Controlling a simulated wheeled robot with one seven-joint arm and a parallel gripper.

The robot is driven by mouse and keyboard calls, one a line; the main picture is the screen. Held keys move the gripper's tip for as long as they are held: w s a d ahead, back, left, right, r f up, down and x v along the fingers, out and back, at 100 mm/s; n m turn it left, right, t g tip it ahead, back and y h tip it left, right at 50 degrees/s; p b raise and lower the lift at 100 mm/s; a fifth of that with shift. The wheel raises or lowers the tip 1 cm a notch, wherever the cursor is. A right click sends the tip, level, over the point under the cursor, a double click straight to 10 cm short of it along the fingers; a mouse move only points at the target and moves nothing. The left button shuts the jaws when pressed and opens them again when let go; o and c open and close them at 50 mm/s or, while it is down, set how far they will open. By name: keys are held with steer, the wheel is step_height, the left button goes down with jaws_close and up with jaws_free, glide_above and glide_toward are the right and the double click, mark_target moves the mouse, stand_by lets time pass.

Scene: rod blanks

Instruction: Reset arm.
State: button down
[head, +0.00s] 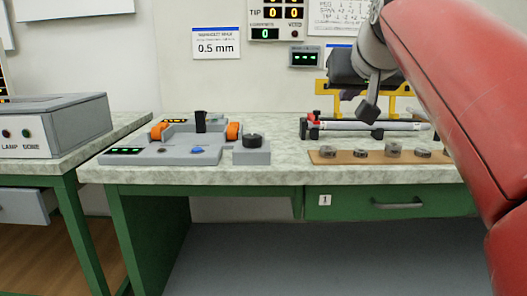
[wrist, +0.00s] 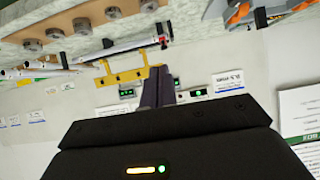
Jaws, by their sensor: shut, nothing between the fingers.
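My gripper (wrist: 158,86) shows in the wrist view with its two dark fingers together and nothing between them. It is clear of the bench top, in front of the wall, and the wrist picture is upside down. In the head view my red arm comes in from the right, and its dark end hangs above the rod rack at the back right of the bench. That end partly hides the yellow rack (head: 398,88), and the fingers cannot be made out clearly there.
A white rod (head: 372,126) lies in a holder on the bench (head: 285,130). A brown board (head: 340,155) with several grey round pieces lies in front. A grey fixture (head: 170,153) with orange parts stands left. A grey lamp box (head: 50,125) is on the left table.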

steer(key=s+f+g+p, duration=0.1)
steer(key=s+f+g, duration=0.1)
steer(key=s+f, duration=0.5)
steer(key=s+f+g+p, duration=0.2)
steer(key=s+f, duration=0.5)
steer(key=f, duration=0.7)
steer(key=s+f+g+p, duration=0.1)
steer(key=s+f+g, duration=0.1)
steer(key=s+f, duration=0.6)
step_height(320, 180, down, 2)
steer(key=shift+f, duration=0.25)
steer(key=c, duration=2.2)
jaws_free()
steer(key=shift+w, duration=0.1)
